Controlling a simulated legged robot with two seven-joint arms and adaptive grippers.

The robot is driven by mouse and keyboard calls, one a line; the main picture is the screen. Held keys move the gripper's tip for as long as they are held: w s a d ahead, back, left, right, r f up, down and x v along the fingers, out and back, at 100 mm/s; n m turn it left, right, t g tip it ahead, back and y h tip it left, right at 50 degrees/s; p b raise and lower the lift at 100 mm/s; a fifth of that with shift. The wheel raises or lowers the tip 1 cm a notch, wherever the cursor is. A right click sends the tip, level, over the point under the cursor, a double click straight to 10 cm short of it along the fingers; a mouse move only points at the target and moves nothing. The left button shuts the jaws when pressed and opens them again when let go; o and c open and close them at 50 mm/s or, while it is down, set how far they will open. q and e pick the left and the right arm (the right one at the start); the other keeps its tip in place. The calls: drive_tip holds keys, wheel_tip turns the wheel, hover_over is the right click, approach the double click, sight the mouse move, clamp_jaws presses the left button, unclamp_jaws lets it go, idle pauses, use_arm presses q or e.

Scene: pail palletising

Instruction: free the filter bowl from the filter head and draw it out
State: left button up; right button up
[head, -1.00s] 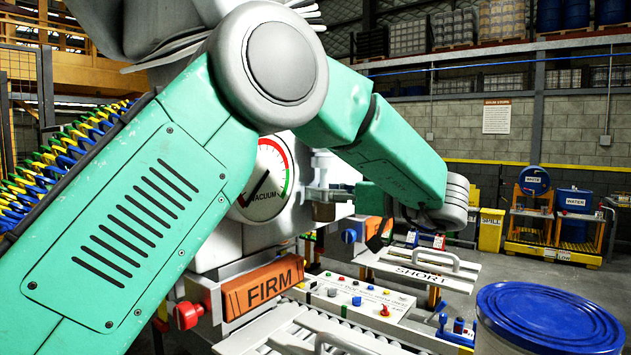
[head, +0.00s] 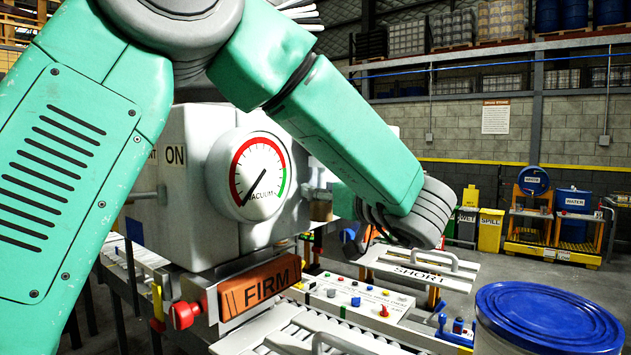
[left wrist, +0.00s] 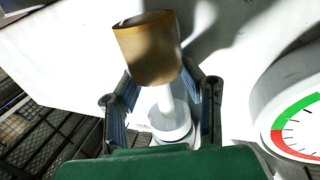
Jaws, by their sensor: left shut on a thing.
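My right gripper is out of view.
A white cabinet with a vacuum gauge (head: 260,178) stands close beside my left arm. Below are an orange FIRM block (head: 262,287), a button panel (head: 355,300) and a SHORT plate (head: 420,272). A blue-lidded pail (head: 548,315) stands at front right.

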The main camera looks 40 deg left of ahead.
use_arm(q)
drive_tip(key=shift+d+m+t+h, duration=0.15)
drive_tip(key=shift+m+t+h, duration=0.15)
drive_tip(key=shift+m+t, duration=0.45)
drive_tip(key=shift+d+f, duration=0.3)
drive_tip(key=shift+f, duration=0.05)
clamp_jaws()
drive_tip(key=shift+f+n+b, duration=0.25)
drive_tip(key=shift+f+b, duration=0.3)
drive_tip(key=shift+f, duration=0.2)
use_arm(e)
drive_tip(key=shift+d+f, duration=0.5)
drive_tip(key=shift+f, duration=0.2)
use_arm(q)
drive_tip(key=shift+a, duration=0.25)
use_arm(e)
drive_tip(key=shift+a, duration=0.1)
use_arm(q)
drive_tip(key=shift+f, duration=0.15)
drive_tip(key=shift+d+f+b, duration=0.1)
drive_tip(key=shift+f+b, duration=0.85)
drive_tip(key=shift+f, duration=1)
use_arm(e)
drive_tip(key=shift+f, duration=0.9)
